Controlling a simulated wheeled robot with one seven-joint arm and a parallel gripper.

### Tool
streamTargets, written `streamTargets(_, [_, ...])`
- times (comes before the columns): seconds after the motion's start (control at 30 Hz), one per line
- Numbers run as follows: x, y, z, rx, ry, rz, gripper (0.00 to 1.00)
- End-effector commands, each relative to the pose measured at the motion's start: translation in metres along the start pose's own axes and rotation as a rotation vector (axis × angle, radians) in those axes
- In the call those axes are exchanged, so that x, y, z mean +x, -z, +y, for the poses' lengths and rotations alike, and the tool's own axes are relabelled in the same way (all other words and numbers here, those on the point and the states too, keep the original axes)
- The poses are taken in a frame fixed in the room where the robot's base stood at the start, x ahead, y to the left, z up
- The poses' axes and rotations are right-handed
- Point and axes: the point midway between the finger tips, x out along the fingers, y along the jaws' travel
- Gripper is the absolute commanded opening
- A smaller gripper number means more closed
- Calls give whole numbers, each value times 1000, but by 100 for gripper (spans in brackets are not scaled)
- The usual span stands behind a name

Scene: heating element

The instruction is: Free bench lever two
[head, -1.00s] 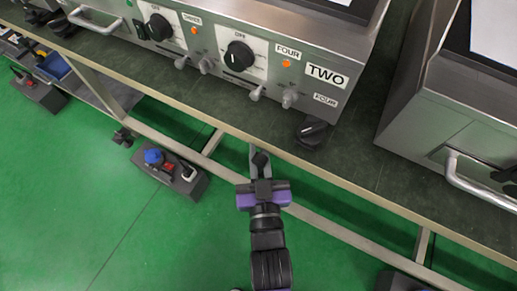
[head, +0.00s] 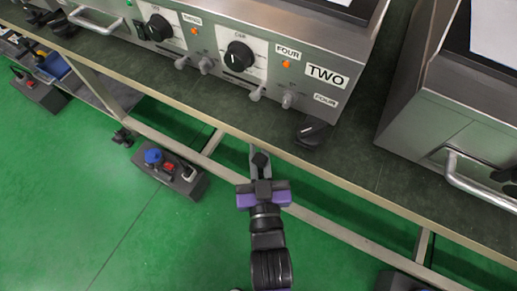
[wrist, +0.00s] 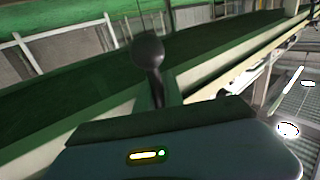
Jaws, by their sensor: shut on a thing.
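A dark lever with a round ball knob (wrist: 148,50) stands up right at my gripper in the wrist view. In the head view its dark knob (head: 260,160) shows just below the bench's front edge, beside a grey metal plate. My gripper (head: 263,183), with purple sides, reaches up to it from below and is shut on the lever. The jaws (wrist: 160,115) show as a dark bar across the lower wrist view and hide the lever's lower end. No number is visible on the lever. The unit labelled TWO (head: 300,70) stands on the bench above.
The dark bench top (head: 215,95) runs diagonally, with a frame rail below it. Another steel unit with a handle (head: 470,180) stands at right. A dark box with a blue knob (head: 165,170) is at left below the bench. The green floor (head: 70,200) is clear at lower left.

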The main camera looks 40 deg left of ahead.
Motion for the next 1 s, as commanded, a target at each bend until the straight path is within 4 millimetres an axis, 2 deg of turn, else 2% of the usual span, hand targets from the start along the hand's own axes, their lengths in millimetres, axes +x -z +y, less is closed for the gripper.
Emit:
streamTargets(0.37, [-2, 6, 3, -118, 1, -81, 0])
streamTargets(1.0, [-11, 1, 16, -593, 0, -398, 0])
